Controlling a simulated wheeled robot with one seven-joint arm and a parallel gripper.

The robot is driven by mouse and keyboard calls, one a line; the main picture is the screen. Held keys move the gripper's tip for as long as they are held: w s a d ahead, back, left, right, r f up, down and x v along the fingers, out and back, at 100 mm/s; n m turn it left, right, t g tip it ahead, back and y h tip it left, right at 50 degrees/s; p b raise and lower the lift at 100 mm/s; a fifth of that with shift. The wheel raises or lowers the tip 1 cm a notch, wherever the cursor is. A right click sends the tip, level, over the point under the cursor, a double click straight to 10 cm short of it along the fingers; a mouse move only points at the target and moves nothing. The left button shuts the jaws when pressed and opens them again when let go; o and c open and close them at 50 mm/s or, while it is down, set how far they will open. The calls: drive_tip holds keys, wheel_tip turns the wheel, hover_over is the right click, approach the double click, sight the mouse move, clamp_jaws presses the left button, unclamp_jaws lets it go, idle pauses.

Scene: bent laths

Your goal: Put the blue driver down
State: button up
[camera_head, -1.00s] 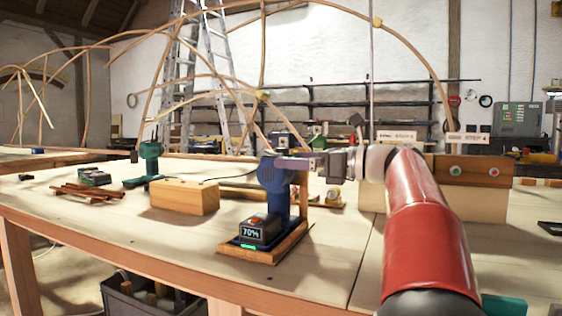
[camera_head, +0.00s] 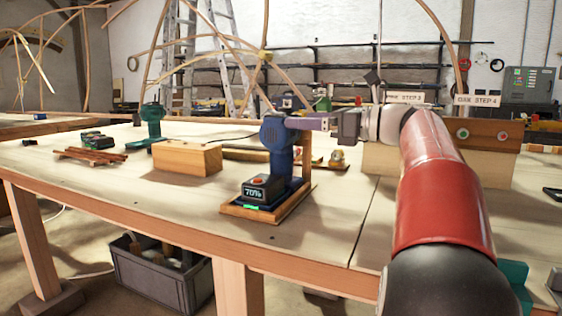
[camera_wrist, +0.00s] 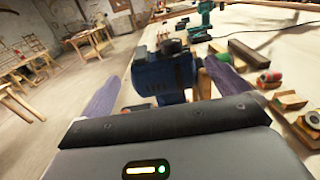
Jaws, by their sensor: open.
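The blue driver (camera_head: 279,150) stands upright on a small wooden base (camera_head: 258,209) on the workbench, its battery block reading 70% at the bottom front. My gripper (camera_head: 300,122) is at the driver's upper body, reaching in from the right. In the wrist view my gripper (camera_wrist: 160,92) is open, with one purple-grey finger on each side of the blue driver (camera_wrist: 164,76). Part of the driver's far side is hidden, and I cannot tell whether either finger touches it.
A wooden block (camera_head: 187,158), a green driver (camera_head: 151,124) and thin wood strips (camera_head: 92,156) lie to the left. An upright board with signs (camera_head: 440,166) stands at right. A grey crate (camera_head: 158,277) sits below. The front bench top is clear.

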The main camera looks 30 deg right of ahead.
sight(280, 116)
drive_tip(key=x, duration=0.6)
drive_tip(key=shift+w+a, duration=0.25)
drive_tip(key=shift+c, duration=0.4)
drive_tip(key=c, duration=1.7)
drive_tip(key=shift+r, duration=0.1)
drive_tip(key=shift+c, duration=0.5)
drive_tip(key=shift+r+p, duration=0.15)
drive_tip(key=shift+p, duration=0.15)
